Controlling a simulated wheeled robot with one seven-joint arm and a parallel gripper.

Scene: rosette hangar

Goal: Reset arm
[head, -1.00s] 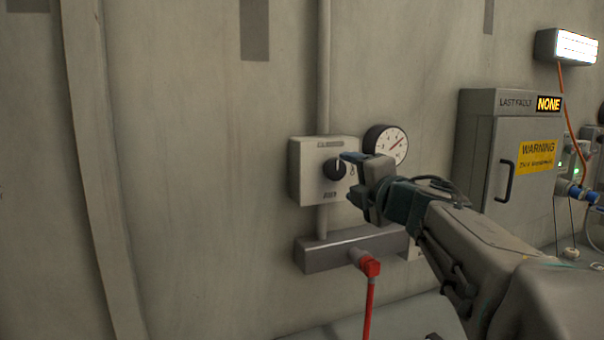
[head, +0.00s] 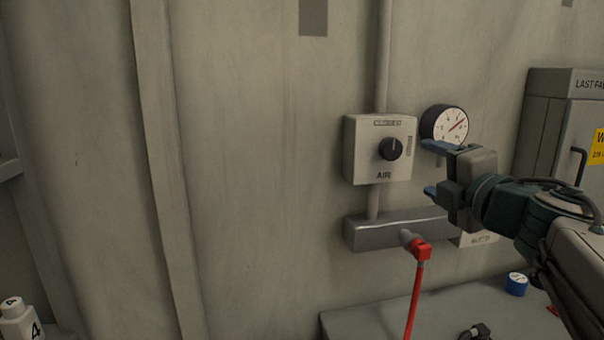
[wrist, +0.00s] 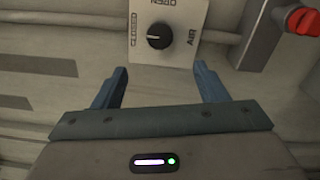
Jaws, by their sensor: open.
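My gripper (head: 432,168) is open and empty in the head view, with its blue fingers pointing left. It is in front of the wall, just right of the grey AIR box (head: 360,150). The black knob (head: 390,148) on that box is apart from my fingers. In the wrist view both blue fingers (wrist: 160,90) are spread with nothing between them. The AIR box (wrist: 188,60) and its black knob (wrist: 160,36) show beyond the fingertips there.
A round gauge (head: 444,124) is behind my gripper. A grey manifold (head: 385,232) with a red fitting and hose (head: 416,275) is below. A blue-capped item (head: 517,284) sits on the bench (head: 350,322). A grey cabinet (head: 540,120) stands right.

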